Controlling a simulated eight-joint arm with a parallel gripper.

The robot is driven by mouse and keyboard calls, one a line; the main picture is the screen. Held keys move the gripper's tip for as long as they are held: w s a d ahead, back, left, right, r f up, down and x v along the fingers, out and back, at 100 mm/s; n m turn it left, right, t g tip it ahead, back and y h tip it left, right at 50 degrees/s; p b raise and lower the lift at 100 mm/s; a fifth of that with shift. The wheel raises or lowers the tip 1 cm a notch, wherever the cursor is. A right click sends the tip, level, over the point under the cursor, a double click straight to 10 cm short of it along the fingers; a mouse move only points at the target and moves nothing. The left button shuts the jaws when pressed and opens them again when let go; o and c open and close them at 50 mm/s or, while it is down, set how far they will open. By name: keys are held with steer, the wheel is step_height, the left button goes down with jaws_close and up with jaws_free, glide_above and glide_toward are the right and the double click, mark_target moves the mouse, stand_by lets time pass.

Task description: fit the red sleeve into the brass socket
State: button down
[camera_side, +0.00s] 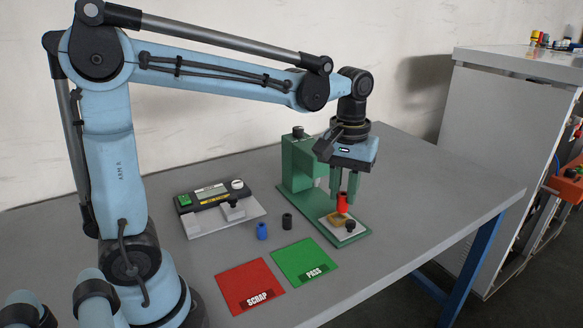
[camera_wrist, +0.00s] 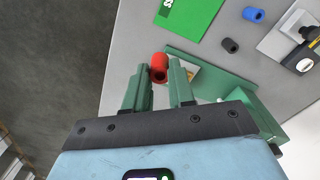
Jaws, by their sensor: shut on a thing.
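The red sleeve (camera_side: 342,202) is upright between the green fingers of my gripper (camera_side: 346,196), which is shut on it. The brass socket (camera_side: 339,218) sits on the pale plate of the green press-like fixture (camera_side: 300,178), directly below the sleeve. The sleeve's lower end is at or just above the socket; I cannot tell if they touch. In the wrist view the socket is mostly hidden by the sleeve and fingers.
A red SCRAP mat (camera_side: 248,280) and a green PASS mat (camera_side: 303,258) lie in front, both empty.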

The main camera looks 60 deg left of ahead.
steer(key=w+a+f, duration=0.2)
steer(key=a, duration=0.1)
steer(key=w+a+f, duration=0.5)
steer(key=a+f, duration=0.1)
steer(key=shift+w+a, duration=0.3)
steer(key=shift+f, duration=2.05)
steer(key=shift+f, duration=0.15)
steer(key=c, duration=1.2)
jaws_free()
steer(key=shift+c, duration=0.2)
